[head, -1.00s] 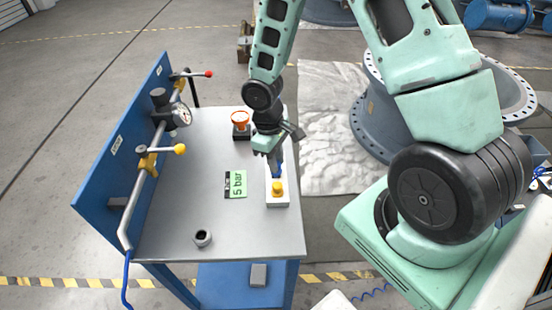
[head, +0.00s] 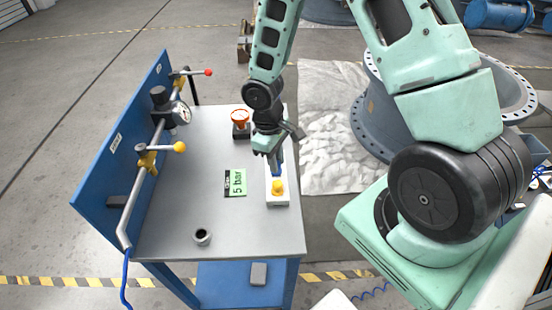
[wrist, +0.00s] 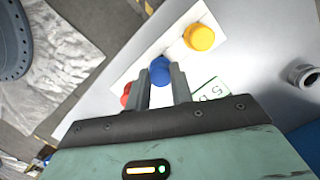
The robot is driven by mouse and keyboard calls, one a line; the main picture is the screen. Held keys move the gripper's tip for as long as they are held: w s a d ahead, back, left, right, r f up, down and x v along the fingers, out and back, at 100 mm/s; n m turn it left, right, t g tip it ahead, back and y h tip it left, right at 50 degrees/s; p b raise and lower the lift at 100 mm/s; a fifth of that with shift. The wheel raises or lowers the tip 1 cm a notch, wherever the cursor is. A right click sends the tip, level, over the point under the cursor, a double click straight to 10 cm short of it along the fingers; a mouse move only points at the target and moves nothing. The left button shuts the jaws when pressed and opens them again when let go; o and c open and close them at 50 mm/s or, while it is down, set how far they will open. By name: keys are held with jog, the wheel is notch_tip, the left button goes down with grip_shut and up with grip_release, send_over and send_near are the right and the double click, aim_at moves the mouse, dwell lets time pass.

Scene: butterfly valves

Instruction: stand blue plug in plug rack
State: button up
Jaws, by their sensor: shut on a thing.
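The blue plug (wrist: 160,70) shows between the fingers of my gripper (wrist: 164,78) in the wrist view. My gripper (head: 276,162) is shut on it, pointing down over the white plug rack (head: 278,198) in the head view. The rack also shows in the wrist view (wrist: 180,47). I cannot tell whether the plug's lower end is in a hole or just above the rack. A yellow plug (wrist: 199,37) stands at one end of the rack. A red plug (wrist: 125,95) is partly hidden behind a finger on the other side of the blue plug.
On the grey bench (head: 215,165) are a green "5 bar" label (head: 236,183), a dark cup-like fitting (head: 202,237) and an orange-topped item (head: 240,119). A blue panel (head: 125,160) with pipe, gauge and valve levers stands along the left edge. The bench's front middle is clear.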

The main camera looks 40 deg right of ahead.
jog(key=shift+f, duration=0.3)
dwell(0.4)
jog(key=o, duration=1.5)
jog(key=shift+r, duration=0.15)
jog(key=shift+r+p, duration=3.15)
jog(key=shift+r, duration=0.5)
